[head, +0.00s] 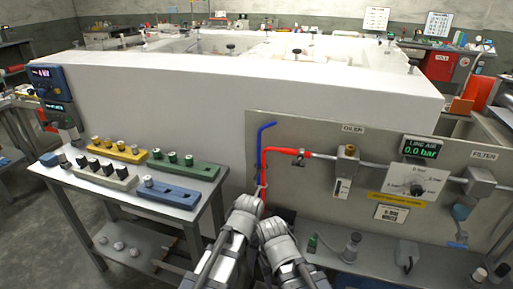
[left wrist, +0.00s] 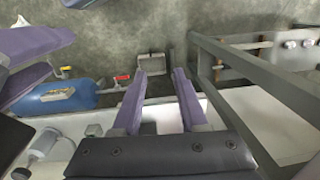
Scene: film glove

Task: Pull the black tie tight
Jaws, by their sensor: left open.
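A red hose (head: 264,170) bends down from the pipe fitting on the panel, beside a blue hose (head: 260,140). I cannot make out the black tie in either view; it may be too small or hidden by my grippers. My left gripper (head: 257,193) is just below the lower end of the hoses in the head view. In the left wrist view its two fingers (left wrist: 160,76) are apart with nothing seen held between them. My right gripper (head: 268,224) is close beside it, lower and to the right; its jaws are hidden.
A shelf below holds small parts. A side table at left bears coloured blocks, including a blue one (head: 170,195). A blue tank (left wrist: 62,97) shows in the left wrist view.

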